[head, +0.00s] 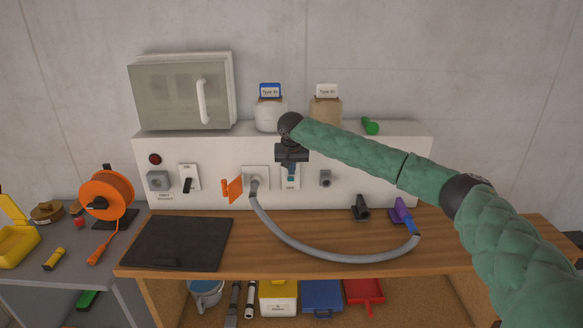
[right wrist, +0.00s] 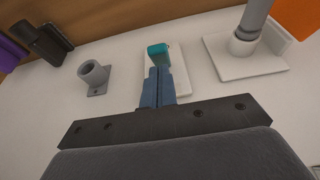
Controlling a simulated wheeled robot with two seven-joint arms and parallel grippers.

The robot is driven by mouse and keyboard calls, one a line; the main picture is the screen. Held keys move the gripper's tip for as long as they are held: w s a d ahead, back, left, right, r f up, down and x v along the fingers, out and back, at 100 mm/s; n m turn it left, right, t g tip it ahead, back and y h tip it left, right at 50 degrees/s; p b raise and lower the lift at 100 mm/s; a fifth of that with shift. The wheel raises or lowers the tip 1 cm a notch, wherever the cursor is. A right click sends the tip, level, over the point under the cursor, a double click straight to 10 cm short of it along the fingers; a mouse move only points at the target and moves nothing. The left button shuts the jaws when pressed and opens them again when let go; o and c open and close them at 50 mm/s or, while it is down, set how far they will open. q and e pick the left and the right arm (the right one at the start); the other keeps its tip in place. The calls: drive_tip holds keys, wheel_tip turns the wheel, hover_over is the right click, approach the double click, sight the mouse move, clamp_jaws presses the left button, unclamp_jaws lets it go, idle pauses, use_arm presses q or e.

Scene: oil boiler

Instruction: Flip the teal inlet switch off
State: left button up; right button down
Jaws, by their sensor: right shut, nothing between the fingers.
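The teal inlet switch (right wrist: 159,54) sits on a white plate (right wrist: 180,72) on the panel; in the head view its teal part (head: 291,179) shows just below my right gripper. My right gripper (head: 291,166) is shut and empty in front of the switch plate. In the right wrist view its blue fingers (right wrist: 158,85) are together, with their tips at the teal lever. I cannot tell whether they touch it. My left gripper is not in view.
A grey hose (head: 300,246) runs from a panel socket (head: 255,179) to the worktop. An orange lever (head: 232,190) is left of the socket. A grey pipe stub (head: 325,178) is right of the switch. Another switch (head: 188,181) is farther left. A black mat (head: 178,243) lies on the worktop.

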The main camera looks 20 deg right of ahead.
sight(292, 180)
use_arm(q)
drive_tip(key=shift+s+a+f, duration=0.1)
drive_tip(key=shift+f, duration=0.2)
use_arm(e)
drive_tip(key=shift+f, duration=0.25)
drive_tip(key=shift+s, duration=0.1)
drive_tip(key=shift+f, duration=0.15)
drive_tip(key=shift+s+a+f+t+b, duration=0.1)
drive_tip(key=shift+s+t+b, duration=0.1)
drive_tip(key=shift+t+b, duration=0.2)
drive_tip(key=f+t+b, duration=0.1)
drive_tip(key=s+f+t+h+b, duration=0.1)
drive_tip(key=t+b, duration=0.1)
drive_tip(key=shift+s+a, duration=0.2)
drive_tip(key=shift+s+f+t+h+b, duration=0.1)
drive_tip(key=shift+s+t+h+b, duration=0.15)
drive_tip(key=shift+t+b, duration=0.75)
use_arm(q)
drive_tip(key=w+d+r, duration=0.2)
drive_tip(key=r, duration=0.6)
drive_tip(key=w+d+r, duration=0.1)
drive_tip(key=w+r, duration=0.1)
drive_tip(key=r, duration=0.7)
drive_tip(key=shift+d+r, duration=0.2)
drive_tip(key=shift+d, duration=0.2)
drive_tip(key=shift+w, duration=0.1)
